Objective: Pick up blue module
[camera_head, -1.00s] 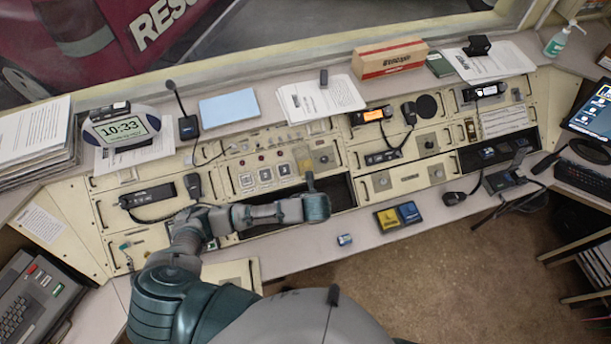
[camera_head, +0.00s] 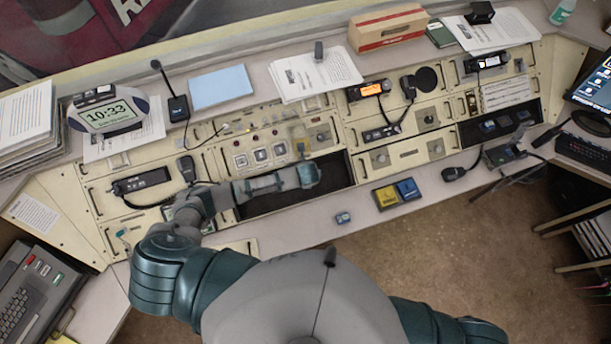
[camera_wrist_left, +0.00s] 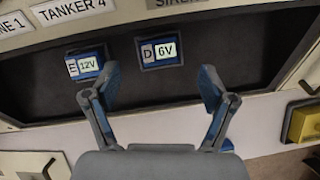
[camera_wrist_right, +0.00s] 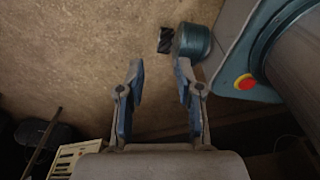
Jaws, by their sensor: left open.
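A blue module (camera_head: 408,189) lies beside a yellow module (camera_head: 386,196) on the console's front ledge. In the left wrist view, two blue-edged modules marked "E 12V" (camera_wrist_left: 87,65) and "D 6V" (camera_wrist_left: 162,52) sit in a dark recess, beyond my fingertips. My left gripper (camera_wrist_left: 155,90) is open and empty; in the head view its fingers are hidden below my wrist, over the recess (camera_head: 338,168). The yellow module also shows at the right edge of the left wrist view (camera_wrist_left: 303,122). My right gripper (camera_wrist_right: 158,80) is open and empty above the floor.
A small blue-and-white item (camera_head: 343,217) lies on the front ledge. A second dark recess (camera_head: 470,132) at the right holds dark blue modules. A handset (camera_head: 453,174) lies near the ledge's right part. The floor (camera_head: 470,235) in front is clear.

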